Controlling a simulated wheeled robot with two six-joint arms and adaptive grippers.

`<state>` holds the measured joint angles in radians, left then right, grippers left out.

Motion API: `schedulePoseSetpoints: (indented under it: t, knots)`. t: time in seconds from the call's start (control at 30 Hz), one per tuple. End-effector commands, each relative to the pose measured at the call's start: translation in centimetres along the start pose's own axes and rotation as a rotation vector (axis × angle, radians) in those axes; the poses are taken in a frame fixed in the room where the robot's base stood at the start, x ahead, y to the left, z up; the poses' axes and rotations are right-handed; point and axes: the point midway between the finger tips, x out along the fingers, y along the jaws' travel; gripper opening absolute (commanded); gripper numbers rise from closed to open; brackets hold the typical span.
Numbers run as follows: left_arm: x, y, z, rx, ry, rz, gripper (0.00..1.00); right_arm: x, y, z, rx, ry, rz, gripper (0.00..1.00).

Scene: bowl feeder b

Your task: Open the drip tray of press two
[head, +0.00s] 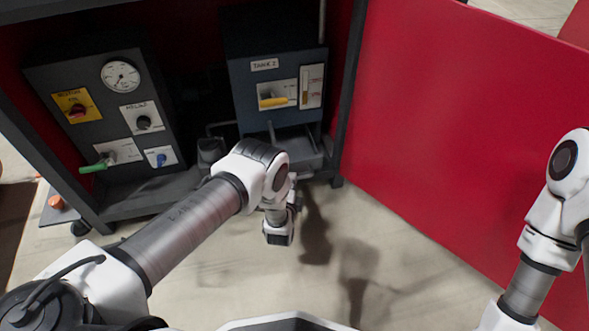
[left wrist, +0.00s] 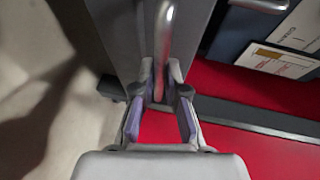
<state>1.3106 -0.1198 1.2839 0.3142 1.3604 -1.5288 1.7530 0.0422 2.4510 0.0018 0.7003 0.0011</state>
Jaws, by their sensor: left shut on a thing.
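The drip tray (head: 303,146) is a grey drawer low under the blue-grey unit labelled "TANK 2" (head: 262,90) in the head view. It juts out from below the unit, and my left wrist hides part of its front. In the left wrist view, my left gripper (left wrist: 160,92) is shut on a bare metal bar handle (left wrist: 165,35) beside a grey panel. The fingers close on either side of the bar.
A large red panel (head: 450,120) stands right. The pale floor (head: 400,270) in front is clear.

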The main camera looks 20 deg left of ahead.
Motion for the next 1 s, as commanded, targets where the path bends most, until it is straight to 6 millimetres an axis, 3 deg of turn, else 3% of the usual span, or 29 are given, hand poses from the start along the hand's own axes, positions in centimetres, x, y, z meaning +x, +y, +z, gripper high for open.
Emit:
schedulePoseSetpoints:
  t: [0.4, 0.43, 0.5, 0.83, 1.0]
  knots:
    - [-0.6, 0.1, -0.2, -0.001, -0.003, -0.003, 0.00, -0.2, 0.0, -0.1, 0.000, 0.001, 0.000, 0.40]
    - [-0.6, 0.1, -0.2, -0.001, -0.003, -0.003, 0.18, -0.2, 0.0, -0.1, 0.000, 0.001, 0.000, 0.40]
    - [-0.6, 0.1, -0.2, -0.001, -0.003, -0.003, 0.37, -0.2, 0.0, -0.1, 0.000, 0.001, 0.000, 0.40]
    - [-0.9, 0.1, -0.3, -0.001, -0.002, -0.003, 0.37, -0.2, 0.0, -0.1, 0.000, 0.001, 0.000, 0.40]
    - [-3.5, 0.1, -0.3, 0.000, -0.001, 0.000, 0.37, -0.3, 0.0, -0.1, 0.000, 0.001, 0.000, 0.40]
